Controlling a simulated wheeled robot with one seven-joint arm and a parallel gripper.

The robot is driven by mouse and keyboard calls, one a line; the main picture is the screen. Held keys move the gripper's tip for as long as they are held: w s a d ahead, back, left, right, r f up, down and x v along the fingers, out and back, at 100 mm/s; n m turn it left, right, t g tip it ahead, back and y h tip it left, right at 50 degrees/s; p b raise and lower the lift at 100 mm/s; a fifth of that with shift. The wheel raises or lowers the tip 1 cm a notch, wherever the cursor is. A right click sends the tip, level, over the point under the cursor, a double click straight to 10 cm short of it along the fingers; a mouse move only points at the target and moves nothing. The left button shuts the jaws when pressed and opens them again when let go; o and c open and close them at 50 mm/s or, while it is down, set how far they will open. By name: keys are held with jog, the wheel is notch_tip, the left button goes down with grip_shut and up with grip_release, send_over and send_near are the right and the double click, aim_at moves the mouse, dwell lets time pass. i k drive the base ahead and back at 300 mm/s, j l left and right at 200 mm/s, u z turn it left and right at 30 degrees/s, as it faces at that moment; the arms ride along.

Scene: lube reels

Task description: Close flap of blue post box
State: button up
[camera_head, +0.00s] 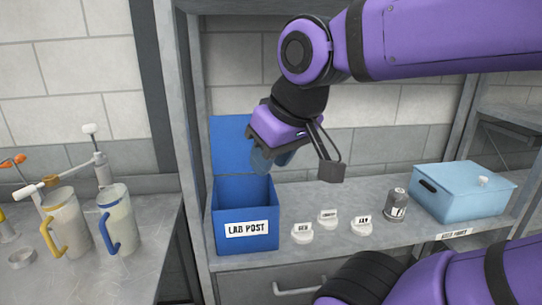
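The blue post box (230,205), labelled LAB POST, stands on the grey shelf at the left of the bay. Its blue flap (229,145) stands upright at the back, so the box is open on top. My gripper (268,160) hangs above the right side of the box, in front of the flap's right part. It points down and hides part of the flap. Its dark bluish fingertips are small and partly overlapped, so I cannot tell whether they are apart. I cannot tell whether they touch the flap.
Several small white labelled items (302,232) and a dark grey labelled canister (396,205) stand right of the box. A light blue lidded box (462,190) is further right. Two jugs (117,222) stand on the left bench. A shelf upright (188,130) is close left of the post box.

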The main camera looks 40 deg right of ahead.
aim_at(231, 150)
jog(key=k+l+z, duration=0.55)
jog(key=l, duration=0.4)
jog(key=k, duration=0.1)
